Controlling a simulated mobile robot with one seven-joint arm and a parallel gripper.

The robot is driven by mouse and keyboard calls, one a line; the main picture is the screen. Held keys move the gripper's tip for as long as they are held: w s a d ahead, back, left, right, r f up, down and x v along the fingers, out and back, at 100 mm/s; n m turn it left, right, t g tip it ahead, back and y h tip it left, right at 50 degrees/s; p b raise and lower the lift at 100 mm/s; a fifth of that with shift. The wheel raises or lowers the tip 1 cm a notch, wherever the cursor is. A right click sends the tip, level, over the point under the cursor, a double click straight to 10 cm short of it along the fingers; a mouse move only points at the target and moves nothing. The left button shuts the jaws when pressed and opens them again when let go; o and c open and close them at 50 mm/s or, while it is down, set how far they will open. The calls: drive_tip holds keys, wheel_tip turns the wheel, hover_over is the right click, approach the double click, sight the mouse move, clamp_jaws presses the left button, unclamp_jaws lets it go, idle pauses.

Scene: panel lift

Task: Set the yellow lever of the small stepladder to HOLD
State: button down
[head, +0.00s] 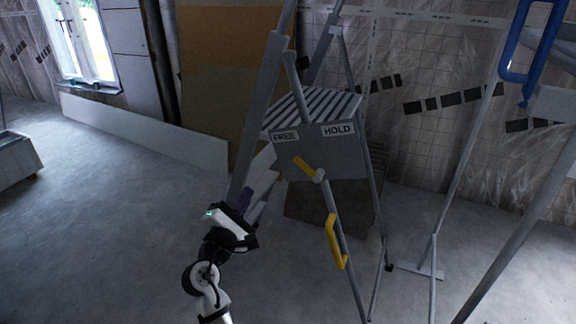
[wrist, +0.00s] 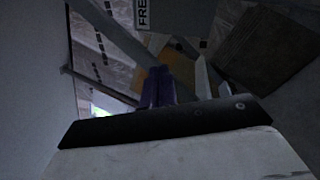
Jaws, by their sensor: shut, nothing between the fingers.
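The small stepladder (head: 322,150) stands in the middle of the head view, with a grey plate marked FREE on the left and HOLD on the right. Its yellow lever (head: 305,168) sits at the plate's lower edge, on a round pivot, and points up and left toward FREE. My gripper (head: 245,198) is lower left of the lever, apart from it, with its purple fingers shut and empty. In the wrist view the fingers (wrist: 157,86) point toward the ladder, and part of the FREE label (wrist: 142,14) shows at the top. I cannot make out the lever there.
A yellow handle (head: 336,242) is on the ladder's lower front rail. A grey ladder rail (head: 262,110) rises close above my gripper. A larger frame with a blue handle (head: 530,45) stands at right. Boards (head: 225,75) lean behind.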

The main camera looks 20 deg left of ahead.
sight(309, 167)
drive_tip(key=d+f+h, duration=0.2)
drive_tip(key=h, duration=0.1)
drive_tip(key=w+d+f+n+h, duration=0.1)
drive_tip(key=d, duration=0.1)
drive_tip(key=shift+f+g, duration=0.25)
drive_tip(key=shift+g, duration=0.15)
drive_tip(key=p+x, duration=0.1)
drive_tip(key=x, duration=0.2)
drive_tip(key=p+x, duration=0.1)
drive_tip(key=x, duration=0.3)
drive_tip(key=p+x, duration=0.1)
drive_tip(key=x, duration=0.2)
drive_tip(key=shift+w+d+r, duration=0.1)
drive_tip(key=shift+r, duration=0.35)
drive_tip(key=d+r+p, duration=0.2)
drive_tip(key=shift+s+r, duration=0.2)
drive_tip(key=shift+r, duration=0.1)
